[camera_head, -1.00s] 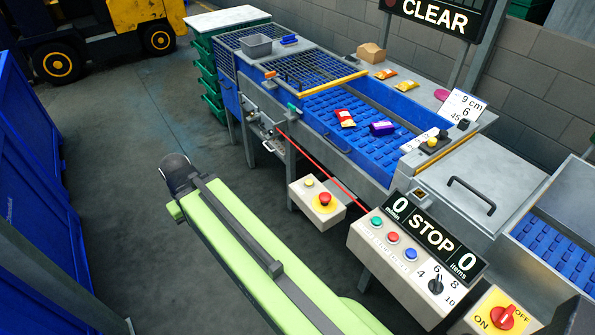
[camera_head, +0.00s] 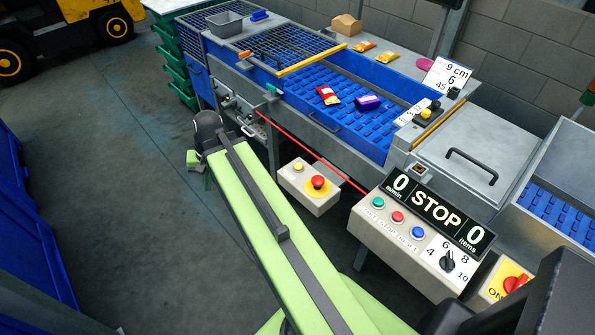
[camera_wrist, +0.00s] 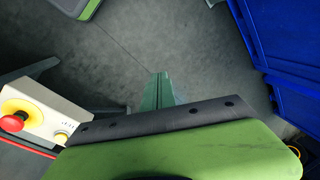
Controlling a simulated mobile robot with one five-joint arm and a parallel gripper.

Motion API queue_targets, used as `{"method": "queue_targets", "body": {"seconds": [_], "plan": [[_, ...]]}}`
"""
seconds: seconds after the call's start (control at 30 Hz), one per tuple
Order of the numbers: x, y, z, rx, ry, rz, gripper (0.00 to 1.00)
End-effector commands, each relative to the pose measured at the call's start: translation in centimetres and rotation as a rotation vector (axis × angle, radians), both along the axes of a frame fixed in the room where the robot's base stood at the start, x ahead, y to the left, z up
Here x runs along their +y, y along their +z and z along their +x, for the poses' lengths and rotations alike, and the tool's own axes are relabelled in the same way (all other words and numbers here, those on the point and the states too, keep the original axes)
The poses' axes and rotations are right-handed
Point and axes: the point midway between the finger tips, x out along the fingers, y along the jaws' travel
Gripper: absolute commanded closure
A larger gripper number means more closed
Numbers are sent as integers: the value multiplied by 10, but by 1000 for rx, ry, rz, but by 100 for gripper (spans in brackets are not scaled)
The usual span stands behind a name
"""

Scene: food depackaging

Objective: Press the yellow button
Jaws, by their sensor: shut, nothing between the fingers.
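A small yellow button (camera_head: 298,167) sits on a pale control box (camera_head: 322,205), beside a red mushroom button (camera_head: 318,182) on a yellow disc. In the wrist view the yellow button (camera_wrist: 61,137) is at the lower left, at the edge of my arm. Another yellow knob (camera_head: 434,105) is on a black mount by the conveyor. My green gripper (camera_wrist: 158,90) is shut and empty, over the floor and to the right of the box in the wrist view. In the head view my gripper (camera_head: 193,160) is left of the box, apart from it, and partly hidden by my arm.
The blue conveyor (camera_head: 305,97) carries a red packet (camera_head: 328,95) and a purple packet (camera_head: 368,103). A red cord (camera_head: 310,152) runs above the box. A STOP panel (camera_head: 437,211) stands to the right. Blue bins (camera_head: 30,230) are at left; the floor between is clear.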

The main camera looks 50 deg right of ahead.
Motion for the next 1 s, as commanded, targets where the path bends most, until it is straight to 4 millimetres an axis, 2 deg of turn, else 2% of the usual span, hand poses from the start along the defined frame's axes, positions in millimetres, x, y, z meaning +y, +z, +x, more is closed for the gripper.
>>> {"method": "queue_targets", "body": {"seconds": [0.03, 0.17, 0.2, 0.3, 0.4, 0.5, 0.6, 0.7, 1.0], "plan": [[-42, -21, 5, -25, -173, 60, 100], [-132, -32, 6, -93, -589, 227, 100], [-160, -34, 3, -112, -708, 278, 100], [-228, -37, -11, -164, -983, 404, 100], [-285, -37, -29, -211, -1205, 518, 100], [-325, -35, -47, -247, -1363, 607, 100], [-349, -33, -59, -269, -1455, 664, 100], [-359, -31, -64, -279, -1495, 691, 100], [-359, -30, -64, -280, -1499, 693, 100]]}}
